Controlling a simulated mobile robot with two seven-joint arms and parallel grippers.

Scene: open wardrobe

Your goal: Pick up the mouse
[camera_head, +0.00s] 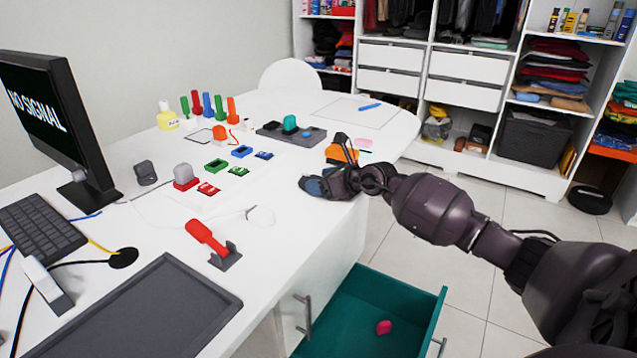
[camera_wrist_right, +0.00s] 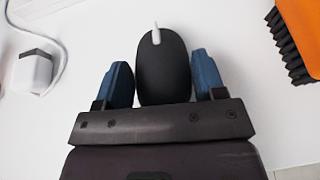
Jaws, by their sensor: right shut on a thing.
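The black mouse (camera_wrist_right: 164,68) with a light scroll wheel shows in the right wrist view, between the two blue fingers of my right gripper (camera_wrist_right: 163,80). The fingers are shut on its sides. The white desk top is behind it, and I cannot tell whether the mouse still touches it. In the head view my right gripper (camera_head: 318,187) is low over the right edge of the desk, and the mouse is mostly hidden there by the gripper. My left gripper is not in view.
An orange brush (camera_wrist_right: 303,35) with black bristles lies right of the gripper in the wrist view. Several small coloured objects stand on the desk (camera_head: 160,235) to the left. A teal drawer (camera_head: 345,325) is open below the desk edge, with a pink-red item (camera_head: 384,327) inside.

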